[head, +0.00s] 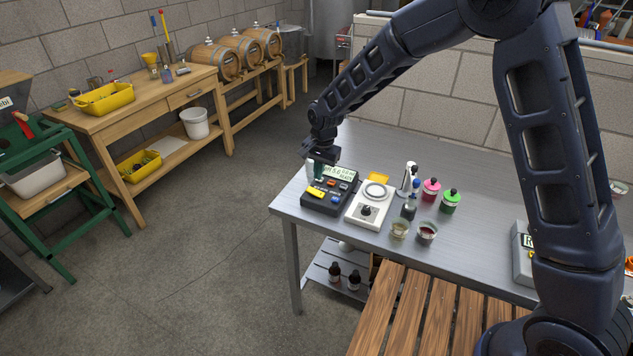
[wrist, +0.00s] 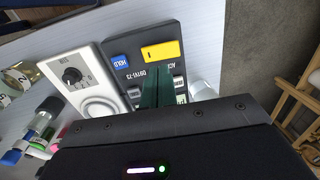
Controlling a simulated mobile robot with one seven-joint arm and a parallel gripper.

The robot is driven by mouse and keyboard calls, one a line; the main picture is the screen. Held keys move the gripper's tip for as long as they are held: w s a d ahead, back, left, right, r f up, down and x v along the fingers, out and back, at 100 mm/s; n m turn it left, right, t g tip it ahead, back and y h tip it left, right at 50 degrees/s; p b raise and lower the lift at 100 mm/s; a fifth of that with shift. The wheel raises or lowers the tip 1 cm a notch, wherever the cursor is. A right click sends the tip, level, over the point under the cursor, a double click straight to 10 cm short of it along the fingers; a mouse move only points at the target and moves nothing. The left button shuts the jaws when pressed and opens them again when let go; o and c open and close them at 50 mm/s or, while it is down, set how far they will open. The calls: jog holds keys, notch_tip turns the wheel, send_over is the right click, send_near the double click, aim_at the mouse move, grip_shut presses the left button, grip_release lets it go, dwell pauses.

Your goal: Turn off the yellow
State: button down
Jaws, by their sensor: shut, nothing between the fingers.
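The yellow switch (head: 316,193) sits on the near left of a dark meter (head: 318,206), which stands at the left end of the steel table. The wrist view shows it as a yellow rectangle (wrist: 160,51) with a small dark mark, beside a blue HOLD button (wrist: 121,60). My gripper (head: 319,176) is shut and empty over the far part of the meter. In the wrist view its dark green fingers (wrist: 156,90) cover part of the keys and display, a short way from the yellow switch. I cannot tell whether the fingertips touch the meter.
A white stirrer (head: 359,215) with a black knob stands right beside the meter. Pink (head: 431,189) and green (head: 450,200) bottles, a white bottle and small cups are further right. The table edge (head: 290,209) is close on the left. The rear steel surface is clear.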

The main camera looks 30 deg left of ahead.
notch_tip(320, 180, up, 8)
send_over(311, 189)
jog(key=d, duration=0.4)
jog(key=shift+d+r, duration=0.1)
jog(key=shift+a+y, duration=0.3)
jog(key=shift+a, duration=0.4)
jog(key=f, duration=0.4)
jog(key=a+f, duration=0.1)
jog(key=f, duration=0.4)
jog(key=a+f, duration=0.1)
jog(key=f, duration=0.3)
jog(key=shift+a+f, duration=0.1)
jog(key=shift+f, duration=0.25)
